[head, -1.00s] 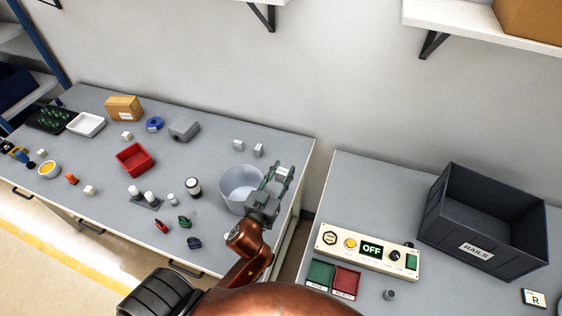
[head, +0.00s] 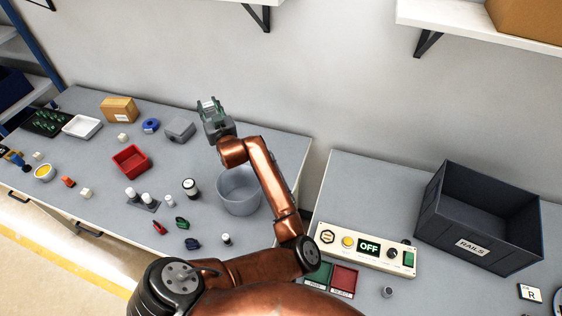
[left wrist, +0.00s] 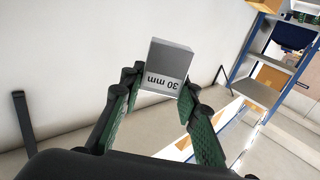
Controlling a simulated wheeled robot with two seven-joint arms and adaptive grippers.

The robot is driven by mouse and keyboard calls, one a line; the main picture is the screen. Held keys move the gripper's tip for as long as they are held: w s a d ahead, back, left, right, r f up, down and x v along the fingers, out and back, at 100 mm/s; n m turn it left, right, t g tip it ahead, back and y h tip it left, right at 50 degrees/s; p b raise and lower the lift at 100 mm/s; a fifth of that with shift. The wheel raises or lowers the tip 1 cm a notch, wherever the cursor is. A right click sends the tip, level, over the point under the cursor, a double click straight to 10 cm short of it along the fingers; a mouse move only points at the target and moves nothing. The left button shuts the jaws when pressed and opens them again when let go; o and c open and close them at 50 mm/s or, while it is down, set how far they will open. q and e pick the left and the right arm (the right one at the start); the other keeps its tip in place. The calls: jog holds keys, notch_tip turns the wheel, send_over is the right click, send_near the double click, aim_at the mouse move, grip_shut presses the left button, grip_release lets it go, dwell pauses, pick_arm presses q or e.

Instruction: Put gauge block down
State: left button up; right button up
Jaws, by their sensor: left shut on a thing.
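My left gripper (head: 209,107) is shut on a grey gauge block (head: 208,103). It holds the block up in front of the wall, above the back edge of the left bench (head: 270,150). In the left wrist view the block (left wrist: 168,68) sits between the green-padded fingers (left wrist: 155,115), and its pale face reads "30 mm" upside down. The block is clear of any surface there. My arm covers part of the back of the bench. My right gripper is not in view.
A grey box (head: 179,130), a blue ring (head: 150,125) and a red tray (head: 131,161) lie to the left. A control box reading OFF (head: 367,249) and a dark RAILS crate (head: 478,220) are on the right bench.

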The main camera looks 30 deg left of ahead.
pick_arm(q)
jog(key=w+d+f+b, duration=0.2)
jog(key=w+d+f, duration=0.5)
jog(key=d+f, duration=0.3)
jog(key=w+d+f+b, duration=0.2)
jog(key=w+d+f, duration=0.6)
jog(key=d, duration=0.4)
jog(key=f+b, duration=0.1)
jog(key=f, duration=0.2)
jog(key=f+b, duration=0.1)
jog(key=f, duration=0.2)
jog(key=f+b, duration=0.1)
jog(key=f, duration=0.2)
jog(key=shift+s+a+f+b, duration=0.2)
jog(key=shift+a+b, duration=0.1)
jog(key=shift+b, duration=0.1)
jog(key=shift+r, duration=0.15)
jog(key=shift+f, duration=0.2)
jog(key=o, duration=1.3)
